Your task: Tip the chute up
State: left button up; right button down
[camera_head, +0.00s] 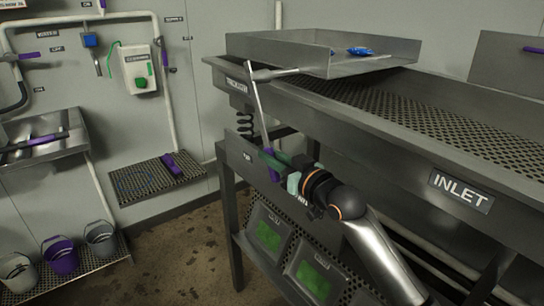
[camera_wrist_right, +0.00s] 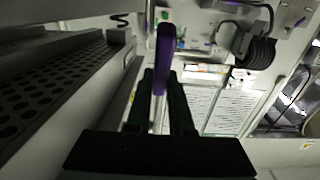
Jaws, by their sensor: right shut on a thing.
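A shallow steel tray, which looks like the chute (camera_head: 285,52), lies about level over the far end of the steel table. Two small blue packets (camera_head: 360,50) lie in it. A thin metal lever (camera_head: 255,105) hangs down from a joint by the tray's near left corner and ends in a purple grip. My right gripper (camera_head: 276,163) is shut on this lever near its purple end, beside the table's end. In the right wrist view the purple grip (camera_wrist_right: 165,42) sticks out past the fingertips. My left gripper is out of view.
The perforated table (camera_head: 430,115) marked INLET runs to the right. Under it are framed panels with green patches (camera_head: 268,236). A wall shelf (camera_head: 150,182) with a purple-handled tool is at the left. Several buckets (camera_head: 62,258) stand at lower left. The floor between is clear.

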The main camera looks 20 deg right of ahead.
dwell(0.8)
jog(key=shift+w+f+b, duration=0.15)
jog(key=shift+f+b, duration=0.2)
jog(key=shift+b, duration=0.25)
jog(key=b, duration=0.1)
jog(key=w+f+t+b, duration=0.1)
jog(key=shift+w+a+b, duration=0.2)
jog(key=shift+a+b, duration=0.1)
jog(key=shift+b, duration=0.05)
pick_arm(q)
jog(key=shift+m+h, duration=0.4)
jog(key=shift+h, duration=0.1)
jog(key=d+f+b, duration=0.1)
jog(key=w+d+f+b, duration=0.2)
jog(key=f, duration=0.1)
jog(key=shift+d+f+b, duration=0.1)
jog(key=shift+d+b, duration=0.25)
jog(key=shift+b, duration=0.05)
pick_arm(e)
jog(key=w+t, duration=0.1)
jog(key=w+a+t+y, duration=0.1)
jog(key=shift+w+r, duration=0.15)
jog(key=shift+w, duration=0.2)
